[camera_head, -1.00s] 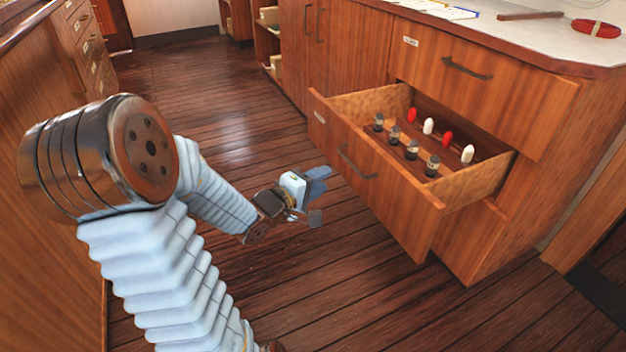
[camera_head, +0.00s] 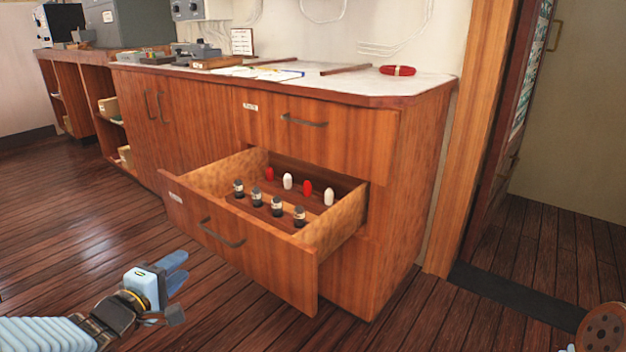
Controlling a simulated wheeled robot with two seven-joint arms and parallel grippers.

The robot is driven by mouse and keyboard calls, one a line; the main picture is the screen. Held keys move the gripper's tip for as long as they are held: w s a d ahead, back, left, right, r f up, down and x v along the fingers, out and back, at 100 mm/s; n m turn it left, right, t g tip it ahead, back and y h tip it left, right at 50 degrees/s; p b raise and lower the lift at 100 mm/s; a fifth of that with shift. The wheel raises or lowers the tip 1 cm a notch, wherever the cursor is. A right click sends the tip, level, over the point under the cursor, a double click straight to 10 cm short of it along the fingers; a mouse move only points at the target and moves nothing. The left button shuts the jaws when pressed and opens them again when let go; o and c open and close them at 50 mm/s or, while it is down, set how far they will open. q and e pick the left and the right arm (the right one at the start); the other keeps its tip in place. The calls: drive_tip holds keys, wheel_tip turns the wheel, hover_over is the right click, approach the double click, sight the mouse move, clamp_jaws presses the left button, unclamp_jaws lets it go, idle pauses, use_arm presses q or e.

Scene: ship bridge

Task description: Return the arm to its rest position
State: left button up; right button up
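My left gripper (camera_head: 176,286) is at the lower left in the head view, over the wooden floor in front of the open drawer (camera_head: 240,250). Its fingers are spread apart with nothing between them, and it is clear of the drawer front. My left arm (camera_head: 45,334) comes in low from the left edge. The drawer holds a front row of dark-capped bottles (camera_head: 277,206) and a back row of red and white pieces (camera_head: 308,189).
The wooden cabinet (camera_head: 415,190) has a pale counter (camera_head: 350,82) with a red coil (camera_head: 397,70), a stick (camera_head: 345,69), papers and equipment on it. The pulled-out drawer juts over the floor. Floor on the left is free. An open doorway (camera_head: 560,190) is at right.

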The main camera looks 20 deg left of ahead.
use_arm(q)
drive_tip(key=w+d+f+m+g+h+p, duration=0.2)
drive_tip(key=d+f+m+g+p, duration=0.15)
drive_tip(key=d+f, duration=0.5)
drive_tip(key=w+d+f+m+g+h+p, duration=0.15)
drive_tip(key=d+f+m+g+p, duration=0.35)
drive_tip(key=f, duration=0.6)
drive_tip(key=s+d+f+m+g+p, duration=0.1)
drive_tip(key=s+d+f+m+g, duration=0.5)
drive_tip(key=s+d+f, duration=0.6)
drive_tip(key=shift+s+d+m+h, duration=0.35)
drive_tip(key=shift+s+d+m, duration=0.15)
drive_tip(key=shift+d, duration=0.7)
drive_tip(key=shift+w+a+g, duration=0.1)
drive_tip(key=shift+a+g, duration=0.05)
drive_tip(key=shift+g, duration=0.1)
